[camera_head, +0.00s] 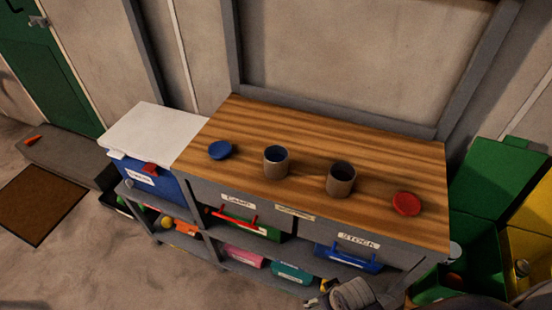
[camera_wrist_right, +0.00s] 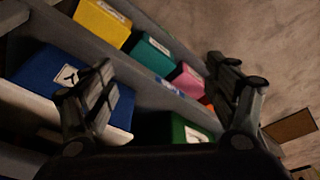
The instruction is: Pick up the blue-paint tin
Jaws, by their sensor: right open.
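Two open grey tins stand upright on the wooden worktop (camera_head: 300,215) in the head view. The left tin (camera_head: 276,164) looks dark blue inside; the right tin (camera_head: 340,182) looks dark inside, its colour hard to tell. A blue lid (camera_head: 220,150) lies left of the left tin and a red lid (camera_head: 407,204) lies right of the right tin. My right gripper (camera_head: 322,295) is low at the front of the bench, apart from both tins. In the right wrist view my right gripper (camera_wrist_right: 160,75) is open and empty, facing the shelves. My left gripper is not in view.
Below the worktop are drawers and shelves with several coloured boxes, including a blue one (camera_head: 348,257) and a teal one (camera_head: 291,272). A white-topped unit (camera_head: 150,132) adjoins at left. Green (camera_head: 490,182) and yellow bins stand at right. The worktop around the tins is mostly clear.

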